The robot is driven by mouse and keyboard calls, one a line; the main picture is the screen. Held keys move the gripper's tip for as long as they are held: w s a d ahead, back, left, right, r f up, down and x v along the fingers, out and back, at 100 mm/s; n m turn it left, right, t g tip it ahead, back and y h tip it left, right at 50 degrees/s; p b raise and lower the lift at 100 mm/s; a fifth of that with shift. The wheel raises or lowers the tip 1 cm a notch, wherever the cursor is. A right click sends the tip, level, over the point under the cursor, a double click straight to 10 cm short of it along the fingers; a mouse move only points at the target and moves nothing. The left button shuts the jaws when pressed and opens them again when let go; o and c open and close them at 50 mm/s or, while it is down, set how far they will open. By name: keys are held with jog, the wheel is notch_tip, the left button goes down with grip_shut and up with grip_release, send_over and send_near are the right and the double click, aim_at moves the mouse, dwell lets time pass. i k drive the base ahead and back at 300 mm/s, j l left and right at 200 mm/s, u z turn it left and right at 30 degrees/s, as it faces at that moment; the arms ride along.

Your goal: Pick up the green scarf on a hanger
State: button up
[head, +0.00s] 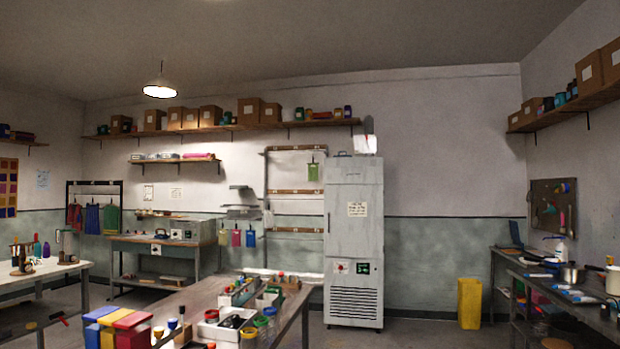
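Green cloth (111,219) hangs at the right end of a dark garment rack (122,190) by the back wall at left. A smaller flat green piece (313,172) hangs from the upper rail of a wall frame, left of the tall grey cabinet. I cannot tell from this distance which of these is the scarf, and no hanger shows clearly. My gripper is not in view.
A worktable (205,294) with bins, jars and tools fills the front centre. A side bench (155,242) stands right of the garment rack. A white table (45,270) is at left, and a cluttered bench (517,262) at right. Some floor shows right of the cabinet (354,215).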

aim_at(313, 168)
jog(key=i+l+z, duration=0.1)
jog(key=i+z, duration=0.25)
jog(key=i, duration=1.1)
jog(key=i+l, duration=0.1)
jog(key=i, duration=3.1)
jog(key=i+j+u, duration=0.1)
jog(key=i+u, duration=0.15)
jog(key=i, duration=0.3)
jog(key=i+u, duration=0.2)
jog(key=i, duration=0.35)
jog(key=i+l+u, duration=0.1)
jog(key=i+u, duration=0.15)
jog(key=i, duration=0.25)
jog(key=i+l+u, duration=0.25)
jog(key=i, duration=0.3)
jog(key=i+l+u, duration=0.2)
jog(key=i, duration=0.3)
jog(key=i+l+u, duration=0.25)
jog(key=i+l, duration=0.15)
jog(key=i+j, duration=0.2)
jog(key=i, duration=0.35)
jog(key=i+j, duration=0.2)
jog(key=i, duration=0.35)
jog(key=i+j, duration=0.2)
jog(key=i, duration=0.35)
